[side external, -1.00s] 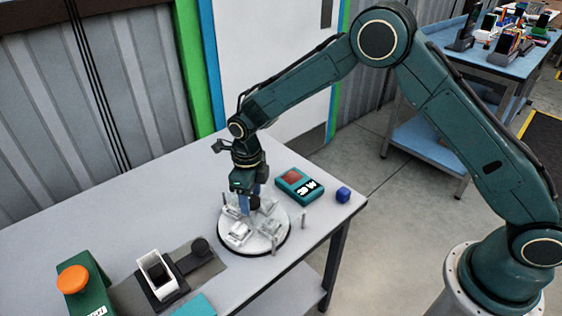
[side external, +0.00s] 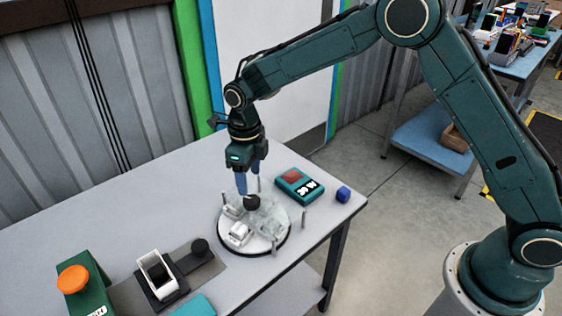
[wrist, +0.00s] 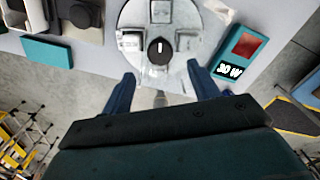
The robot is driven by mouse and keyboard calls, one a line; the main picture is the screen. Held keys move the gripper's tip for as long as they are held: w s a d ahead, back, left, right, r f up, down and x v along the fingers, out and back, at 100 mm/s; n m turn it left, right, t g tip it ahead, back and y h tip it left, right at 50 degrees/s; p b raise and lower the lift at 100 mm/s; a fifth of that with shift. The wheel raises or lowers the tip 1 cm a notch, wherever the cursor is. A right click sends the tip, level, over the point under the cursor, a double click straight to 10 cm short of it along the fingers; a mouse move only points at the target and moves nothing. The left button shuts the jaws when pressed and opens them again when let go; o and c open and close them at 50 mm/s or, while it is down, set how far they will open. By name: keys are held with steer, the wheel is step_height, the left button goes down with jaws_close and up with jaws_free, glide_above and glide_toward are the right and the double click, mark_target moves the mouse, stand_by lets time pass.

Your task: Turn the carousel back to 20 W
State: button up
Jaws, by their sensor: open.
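The carousel (side external: 272,243) is a round white disc on the table, with clear and white holders and several short posts around it. It also shows in the wrist view (wrist: 191,14). Its dark centre knob (side external: 252,202) has a white line that points up in the wrist view (wrist: 159,50).
A green box with an orange button (side external: 73,279), a white-framed dark holder (side external: 158,273) and a teal block (side external: 195,306) are at the front left. The table's back left is clear.

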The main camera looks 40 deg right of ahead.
mark_target(252, 199)
step_height(252, 199, up, 7)
stand_by(0.3)
stand_by(0.5)
steer(key=n, duration=1.2)
steer(key=shift+d, duration=0.1)
steer(key=shift+f, duration=0.1)
steer(key=shift+f, duration=0.15)
step_height(252, 199, down, 14)
steer(key=shift+r, duration=0.25)
stand_by(0.4)
